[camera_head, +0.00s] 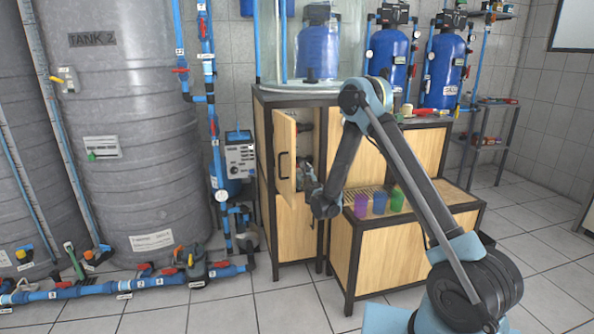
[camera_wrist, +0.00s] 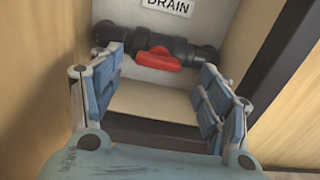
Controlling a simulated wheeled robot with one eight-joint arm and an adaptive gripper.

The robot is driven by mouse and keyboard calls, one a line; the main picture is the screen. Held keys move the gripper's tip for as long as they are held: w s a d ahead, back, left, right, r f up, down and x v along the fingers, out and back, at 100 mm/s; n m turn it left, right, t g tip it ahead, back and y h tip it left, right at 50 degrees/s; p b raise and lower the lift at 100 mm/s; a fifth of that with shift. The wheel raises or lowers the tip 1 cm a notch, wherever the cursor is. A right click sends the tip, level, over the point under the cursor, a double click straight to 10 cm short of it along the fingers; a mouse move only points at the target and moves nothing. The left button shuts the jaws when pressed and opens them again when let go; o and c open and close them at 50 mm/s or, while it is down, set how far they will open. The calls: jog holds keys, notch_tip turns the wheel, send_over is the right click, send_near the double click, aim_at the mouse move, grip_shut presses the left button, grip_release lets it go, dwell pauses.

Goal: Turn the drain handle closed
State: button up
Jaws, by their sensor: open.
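The drain handle (camera_wrist: 157,59) is a red lever on a black valve and pipe (camera_wrist: 188,49) inside a cabinet, under a white sign reading DRAIN (camera_wrist: 168,5). In the wrist view the handle lies about in line with the pipe, slightly tilted. My gripper (camera_wrist: 162,90) is open, its blue-padded fingers apart, with the handle seen in the gap between them and farther in. Nothing is between the fingertips at close range. In the head view my gripper (camera_head: 309,182) is at the cabinet opening, and the handle cannot be made out there.
The wooden cabinet door (camera_head: 285,150) stands open left of my gripper. A cabinet side panel and dark frame post (camera_wrist: 275,65) are close on the right in the wrist view. Purple, blue and green cups (camera_head: 379,203) stand on the low cabinet at right.

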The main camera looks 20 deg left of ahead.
jog(key=shift+x, duration=2.35)
jog(key=c, duration=1.1)
